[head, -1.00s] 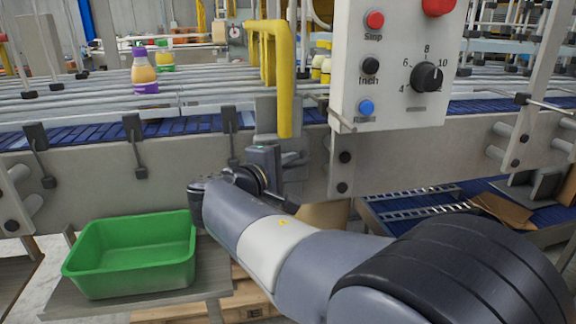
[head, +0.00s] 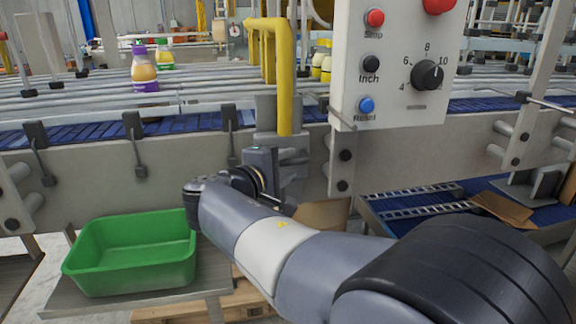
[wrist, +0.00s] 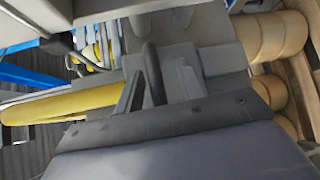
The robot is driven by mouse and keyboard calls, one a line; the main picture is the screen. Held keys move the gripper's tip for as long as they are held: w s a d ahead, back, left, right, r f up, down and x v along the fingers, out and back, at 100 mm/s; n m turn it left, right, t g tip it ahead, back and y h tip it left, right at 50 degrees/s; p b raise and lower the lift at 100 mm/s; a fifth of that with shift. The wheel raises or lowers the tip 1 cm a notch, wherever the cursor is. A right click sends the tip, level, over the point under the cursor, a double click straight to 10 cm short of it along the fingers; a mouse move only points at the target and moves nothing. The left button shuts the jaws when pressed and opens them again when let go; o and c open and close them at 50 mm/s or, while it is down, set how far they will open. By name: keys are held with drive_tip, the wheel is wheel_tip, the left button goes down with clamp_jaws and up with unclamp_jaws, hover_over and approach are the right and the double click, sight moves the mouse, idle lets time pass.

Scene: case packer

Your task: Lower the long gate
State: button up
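The yellow tubular gate (head: 284,85) stands at the conveyor's near edge in the head view, left of the control box. Its near post hangs down to a grey bracket (head: 280,118) on the conveyor side. Yellow tube (wrist: 60,101) also shows at the left of the wrist view. My gripper (head: 274,165) is just below the bracket, against the grey conveyor side in the picture. In the wrist view my gripper (wrist: 140,82) shows dark finger-like parts close to grey machine blocks. Whether the fingers touch anything, or how far apart they are, is unclear.
A control box (head: 395,65) with buttons and a dial hangs right of the gate. A green bin (head: 130,285) sits on a shelf at lower left. Bottles (head: 145,70) stand on the conveyor. A lower blue conveyor (head: 420,225) lies to the right.

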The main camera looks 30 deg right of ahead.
drive_tip(key=v, duration=1)
drive_tip(key=shift+f, duration=0.1)
drive_tip(key=x, duration=1)
drive_tip(key=shift+w+d, duration=0.15)
drive_tip(key=shift+d, duration=0.2)
drive_tip(key=shift+r+p, duration=0.3)
drive_tip(key=shift+r, duration=0.1)
